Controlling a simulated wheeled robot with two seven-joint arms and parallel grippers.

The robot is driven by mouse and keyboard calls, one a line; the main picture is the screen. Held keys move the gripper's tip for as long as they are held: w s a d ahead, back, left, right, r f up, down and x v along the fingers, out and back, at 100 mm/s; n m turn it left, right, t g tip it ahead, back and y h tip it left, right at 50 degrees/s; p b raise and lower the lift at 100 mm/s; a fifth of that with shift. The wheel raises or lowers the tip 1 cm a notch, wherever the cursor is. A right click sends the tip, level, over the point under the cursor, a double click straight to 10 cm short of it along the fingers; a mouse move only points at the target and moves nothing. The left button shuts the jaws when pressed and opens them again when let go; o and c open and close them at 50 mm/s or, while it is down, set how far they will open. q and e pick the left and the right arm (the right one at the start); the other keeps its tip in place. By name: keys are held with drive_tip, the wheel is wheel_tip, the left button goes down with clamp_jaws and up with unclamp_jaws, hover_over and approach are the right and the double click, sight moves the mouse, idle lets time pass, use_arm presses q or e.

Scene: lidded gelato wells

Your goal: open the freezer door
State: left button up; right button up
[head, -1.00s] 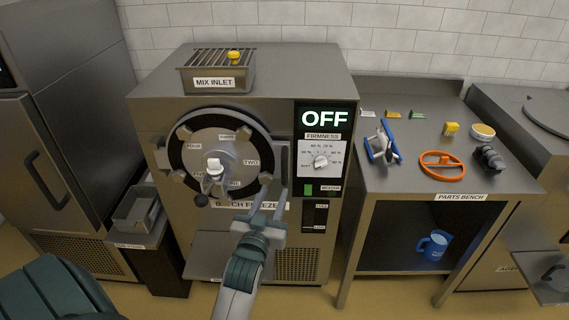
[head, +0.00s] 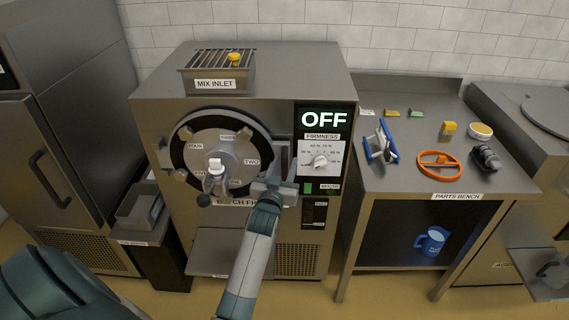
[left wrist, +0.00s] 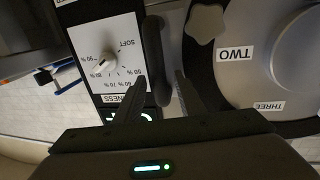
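The batch freezer (head: 270,230) has a round grey door (head: 235,136) set in a dark ring, with labels and knobs around it and a white-tipped spout in the middle. The door looks closed. A dark upright handle bar (left wrist: 156,62) stands at the door's right side, beside the firmness dial (head: 319,162). My left gripper (head: 275,185) is in front of it, and partly hides it in the head view. In the left wrist view, the two fingers (left wrist: 157,97) are apart, one on each side of the bar, with visible gaps. My right gripper is not in view.
The display (head: 324,118) reads OFF. To the right, the parts bench (head: 420,185) holds an orange ring (head: 440,165), a blue-and-white part (head: 381,143) and small pieces. A blue jug (head: 432,241) stands on its lower shelf. A grey bin (head: 140,205) stands left of the freezer.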

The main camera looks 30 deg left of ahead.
use_arm(q)
clamp_jaws()
drive_tip(key=shift+s, duration=0.1)
